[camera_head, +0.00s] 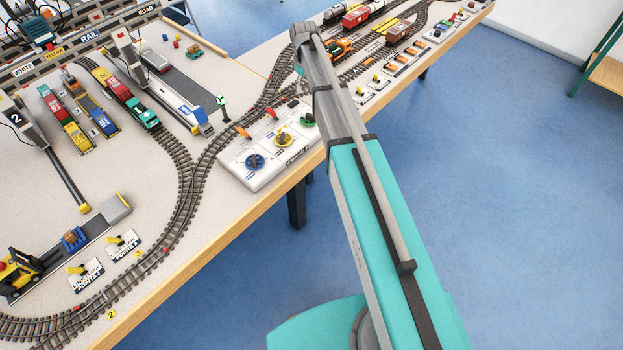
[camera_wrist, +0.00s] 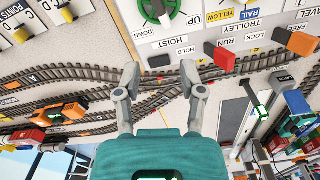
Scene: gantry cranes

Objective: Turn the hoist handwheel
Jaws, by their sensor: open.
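The hoist handwheel is a green wheel (camera_wrist: 163,10) at the top edge of the wrist view, partly cut off, above the label HOIST on a white control panel (camera_wrist: 200,28). In the head view the green wheel (camera_head: 307,121) is at the right end of the white control box (camera_head: 262,172), close beside my arm. My gripper (camera_wrist: 160,70) has its two fingers spread apart, with nothing held between them. In the wrist view the fingertips lie below the wheel and apart from it. The head view does not show my gripper clearly.
A yellow handwheel (camera_head: 281,139) and a blue handwheel (camera_head: 254,161) stand on the same box. A red lever (camera_wrist: 222,57) and an orange lever (camera_wrist: 301,41) are right of the green wheel. Rails (camera_head: 190,190) and model trains surround the box. The table's front edge is close by.

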